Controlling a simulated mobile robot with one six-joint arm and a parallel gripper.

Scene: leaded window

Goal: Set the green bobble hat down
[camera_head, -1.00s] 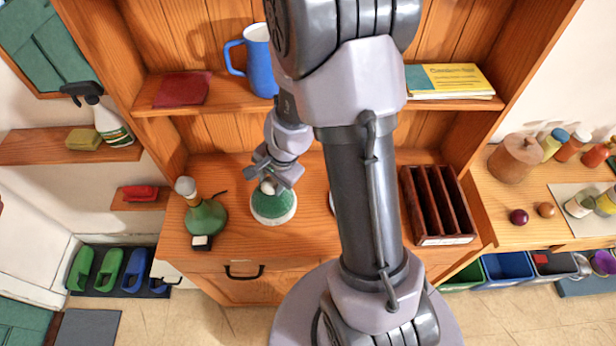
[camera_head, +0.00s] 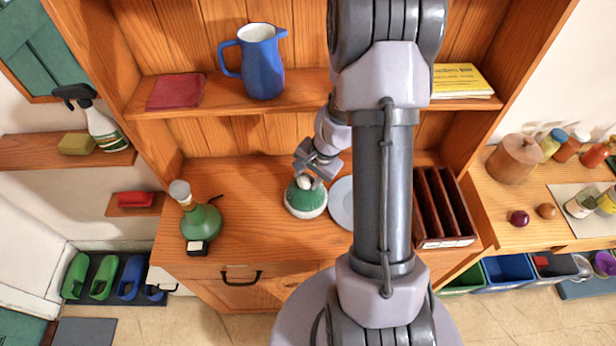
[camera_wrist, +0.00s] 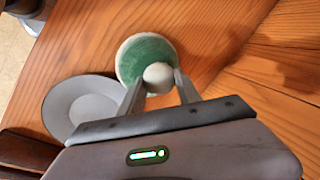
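The green bobble hat (camera_head: 306,199) has a white brim and a pale bobble. It is over the wooden counter, between the green flask and the grey plate (camera_head: 340,205). My gripper (camera_head: 305,180) points down at it, with its fingers at the bobble. In the wrist view the two fingers (camera_wrist: 159,88) are on either side of the bobble, and the hat (camera_wrist: 140,52) hangs beyond them. The hat's edge is close beside the plate (camera_wrist: 60,112) there. I cannot tell whether the brim touches the counter.
A green flask (camera_head: 203,222) stands left on the counter (camera_head: 255,232). A dark red slotted rack (camera_head: 444,208) stands right, partly behind my arm. A blue jug (camera_head: 262,65), a red book (camera_head: 176,91) and a yellow book (camera_head: 460,79) are on the shelf above. Counter is bare between flask and hat.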

